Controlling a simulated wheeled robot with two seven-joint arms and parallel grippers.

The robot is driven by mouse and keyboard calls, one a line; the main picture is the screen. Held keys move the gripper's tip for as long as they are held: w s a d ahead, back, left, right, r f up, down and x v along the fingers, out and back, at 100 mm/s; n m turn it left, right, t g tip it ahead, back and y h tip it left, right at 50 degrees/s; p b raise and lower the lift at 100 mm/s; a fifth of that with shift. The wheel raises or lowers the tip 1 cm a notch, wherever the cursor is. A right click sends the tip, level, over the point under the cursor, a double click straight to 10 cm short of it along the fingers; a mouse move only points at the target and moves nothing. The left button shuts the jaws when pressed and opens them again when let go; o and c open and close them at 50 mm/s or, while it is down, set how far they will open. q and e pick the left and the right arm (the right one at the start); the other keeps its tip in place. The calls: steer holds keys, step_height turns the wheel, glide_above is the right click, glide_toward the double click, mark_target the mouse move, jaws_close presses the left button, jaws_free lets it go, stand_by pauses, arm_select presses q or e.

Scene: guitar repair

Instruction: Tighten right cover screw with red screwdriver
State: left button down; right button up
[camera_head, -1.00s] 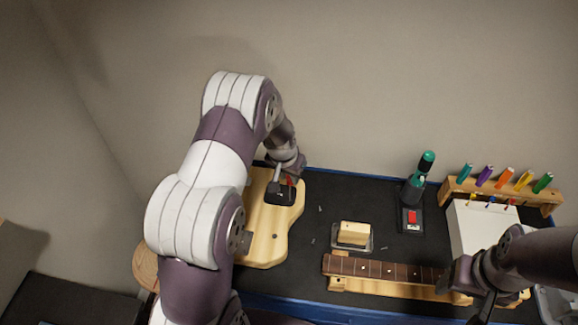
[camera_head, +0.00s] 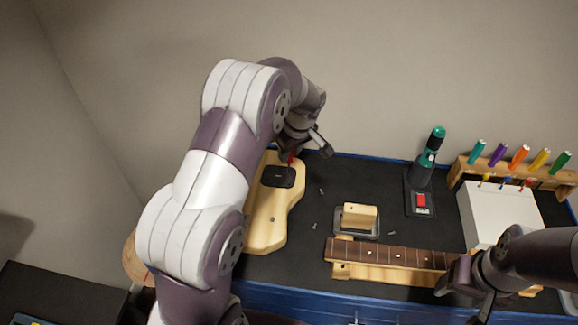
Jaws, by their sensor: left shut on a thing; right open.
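The pale wooden guitar body (camera_head: 262,222) lies on the bench, partly behind my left arm. A dark cover (camera_head: 279,177) sits on its upper part; its screws are too small to make out. My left gripper (camera_head: 302,150) is above the top edge of the body, beyond the cover, and is shut on the red screwdriver (camera_head: 291,157). Only a small red part of the screwdriver shows; its tip is not clear, and I cannot tell whether it touches anything. My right gripper (camera_head: 468,290) is open at the lower right, near the guitar neck's right end.
A guitar neck (camera_head: 385,256) lies across a wooden support. A wooden block (camera_head: 360,216) sits on a small tray. A green-and-black power tool (camera_head: 428,160) stands in its base. A rack (camera_head: 515,168) holds several coloured screwdrivers behind a white box (camera_head: 500,215). Small screws lie on the dark mat.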

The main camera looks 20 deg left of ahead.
arm_select(q)
steer(key=shift+w+n+g, duration=0.1)
steer(key=shift+n+g, duration=0.2)
steer(key=shift+n, duration=0.8)
steer(key=shift+f+n+b, duration=0.15)
steer(key=shift+n+b, duration=0.35)
steer(key=shift+n, duration=0.3)
steer(key=shift+r+n+g+p, duration=0.5)
steer(key=shift+r+n+p, duration=0.2)
steer(key=shift+n, duration=0.4)
steer(key=n+p, duration=0.2)
steer(key=p, duration=0.2)
steer(key=shift+r+g, duration=0.1)
steer(key=shift+g, duration=0.2)
steer(key=shift+w+f+n+p, duration=0.1)
steer(key=shift+f+n+p, duration=0.15)
steer(key=shift+n+p, duration=0.25)
steer(key=shift+f, duration=0.25)
arm_select(e)
step_height(320, 180, up, 4)
steer(key=shift+f, duration=0.1)
arm_select(q)
steer(key=shift+f+b, duration=0.45)
steer(key=shift+b, duration=0.1)
arm_select(e)
steer(key=shift+f, duration=0.25)
